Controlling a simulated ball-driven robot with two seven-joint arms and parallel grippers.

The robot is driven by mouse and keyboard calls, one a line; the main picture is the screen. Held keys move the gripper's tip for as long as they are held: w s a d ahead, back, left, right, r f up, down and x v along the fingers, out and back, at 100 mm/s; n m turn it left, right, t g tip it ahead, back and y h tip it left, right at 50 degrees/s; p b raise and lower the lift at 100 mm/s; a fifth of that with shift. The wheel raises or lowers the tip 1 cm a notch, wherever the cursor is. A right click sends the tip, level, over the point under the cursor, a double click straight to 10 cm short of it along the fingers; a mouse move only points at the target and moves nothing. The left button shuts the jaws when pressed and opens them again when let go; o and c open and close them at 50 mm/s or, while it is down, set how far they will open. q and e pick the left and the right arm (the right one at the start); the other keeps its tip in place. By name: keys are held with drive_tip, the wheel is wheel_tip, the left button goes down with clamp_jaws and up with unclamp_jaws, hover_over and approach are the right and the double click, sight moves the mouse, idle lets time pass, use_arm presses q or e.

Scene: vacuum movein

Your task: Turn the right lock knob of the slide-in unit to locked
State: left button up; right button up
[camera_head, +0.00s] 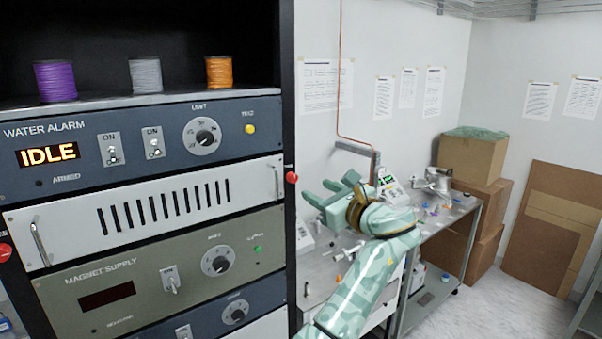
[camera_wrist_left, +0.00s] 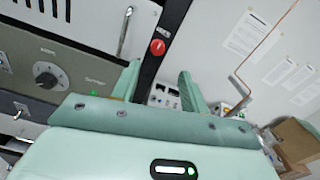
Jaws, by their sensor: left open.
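The slide-in unit (camera_head: 150,208) is a white vented panel in the rack, with a handle at each end; part of it shows in the left wrist view (camera_wrist_left: 95,22). Its right lock knob (camera_head: 291,177) is a small red knob on the black rack post, right of the panel. In the left wrist view the knob (camera_wrist_left: 157,47) lies ahead, between the lines of my fingers; its turned position is too small to read. My left gripper (camera_head: 330,188) is open and empty, right of the knob and apart from it; its fingers (camera_wrist_left: 158,78) also show in the wrist view. My right gripper is out of view.
Another red knob (camera_head: 5,252) sits at the panel's left side. The water alarm panel (camera_head: 225,120) is above, the magnet supply (camera_head: 130,265) below. A bench (camera_head: 440,235) with small items and cardboard boxes (camera_head: 470,160) stand behind my arm.

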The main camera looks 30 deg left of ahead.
sight(295, 179)
use_arm(q)
drive_tip(key=x, duration=0.2)
drive_tip(key=p+x, duration=0.1)
drive_tip(key=x, duration=0.1)
drive_tip(key=p+x, duration=0.1)
drive_tip(key=x, duration=0.2)
drive_tip(key=shift+s+a+r, duration=0.15)
drive_tip(key=shift+s+r, duration=0.05)
drive_tip(key=shift+s, duration=0.1)
drive_tip(key=shift+w+a+f, duration=0.15)
drive_tip(key=shift+w+a, duration=0.2)
drive_tip(key=shift+a, duration=0.1)
drive_tip(key=shift+s, duration=0.1)
clamp_jaws()
